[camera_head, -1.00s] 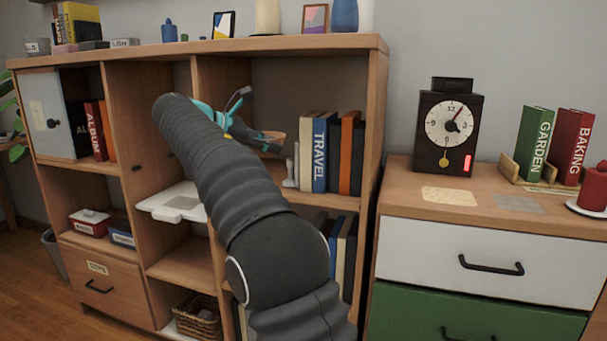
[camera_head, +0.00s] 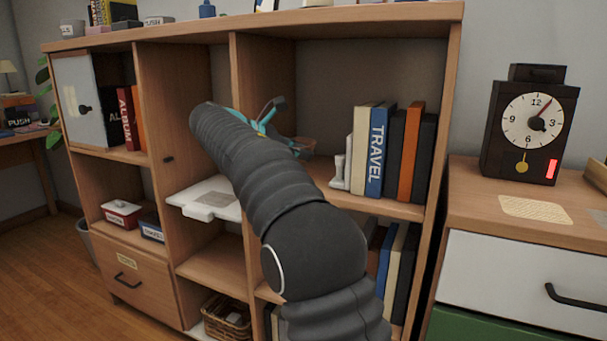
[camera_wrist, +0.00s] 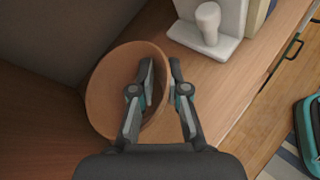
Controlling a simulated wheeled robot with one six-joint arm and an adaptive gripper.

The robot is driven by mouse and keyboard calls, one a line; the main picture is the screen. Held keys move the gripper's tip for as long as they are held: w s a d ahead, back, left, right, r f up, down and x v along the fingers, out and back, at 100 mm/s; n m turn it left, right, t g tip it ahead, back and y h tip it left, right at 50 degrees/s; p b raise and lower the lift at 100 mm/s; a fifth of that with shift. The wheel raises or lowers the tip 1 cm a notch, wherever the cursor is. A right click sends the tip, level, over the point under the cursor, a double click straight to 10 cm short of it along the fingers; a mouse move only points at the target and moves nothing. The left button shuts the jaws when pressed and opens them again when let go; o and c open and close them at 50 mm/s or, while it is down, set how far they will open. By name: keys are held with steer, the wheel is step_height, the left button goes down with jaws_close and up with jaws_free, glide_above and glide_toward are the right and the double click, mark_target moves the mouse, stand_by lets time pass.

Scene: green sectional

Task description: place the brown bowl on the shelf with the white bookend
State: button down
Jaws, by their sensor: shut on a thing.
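The brown bowl (camera_wrist: 105,92) is in the wrist view, tilted, with its rim between the fingers of my gripper (camera_wrist: 161,70). One finger is inside the bowl and one outside. In the head view the bowl (camera_head: 304,146) shows only partly behind my gripper (camera_head: 277,122). It is in the upper right compartment, left of the white bookend (camera_head: 342,166). The bookend also shows in the wrist view (camera_wrist: 207,24), apart from the bowl. The wooden shelf (camera_head: 394,207) lies below. I cannot tell whether the bowl touches it.
Upright books, one marked TRAVEL (camera_head: 377,150), stand right of the bookend. A divider (camera_head: 262,75) bounds the compartment on the left. A white tray-like piece (camera_head: 205,197) juts from the neighbouring compartment. A clock (camera_head: 532,122) stands on the cabinet at right.

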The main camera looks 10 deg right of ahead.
steer(key=shift+f+b, duration=0.7)
steer(key=shift+f, duration=1.3)
steer(key=c, duration=1.1)
jaws_free()
steer(key=shift+c, duration=0.2)
steer(key=shift+a+r, duration=0.15)
steer(key=shift+a, duration=0.1)
steer(key=p+v, duration=0.3)
steer(key=v, duration=0.8)
steer(key=shift+a, duration=0.25)
steer(key=shift+s+r, duration=0.1)
steer(key=shift+r, duration=0.05)
